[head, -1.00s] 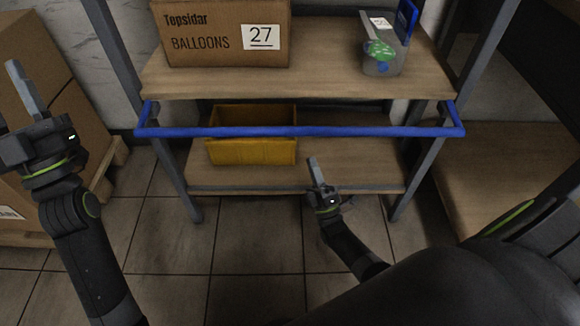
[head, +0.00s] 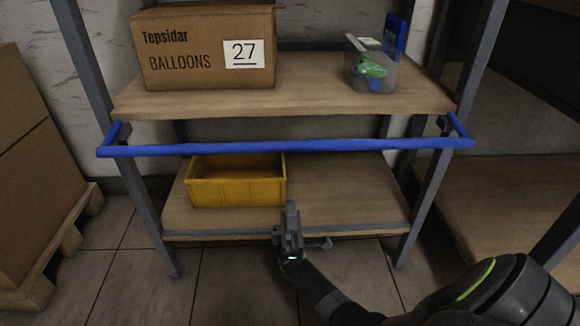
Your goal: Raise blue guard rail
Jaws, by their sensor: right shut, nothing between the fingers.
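The blue guard rail (head: 290,147) is a horizontal bar across the front of the shelf unit in the head view. It hangs just below the upper board's front edge, with short side arms running back to the posts. My right gripper (head: 291,212) is shut and empty. It is below the rail in the picture, in front of the lower shelf, and does not touch the rail. My left gripper is out of view.
The upper shelf (head: 310,95) holds a cardboard balloons box (head: 205,50) and a clear bin (head: 371,68) with green and blue items. A yellow crate (head: 237,190) sits on the lower shelf (head: 340,195). Stacked boxes (head: 30,170) stand on a pallet at left.

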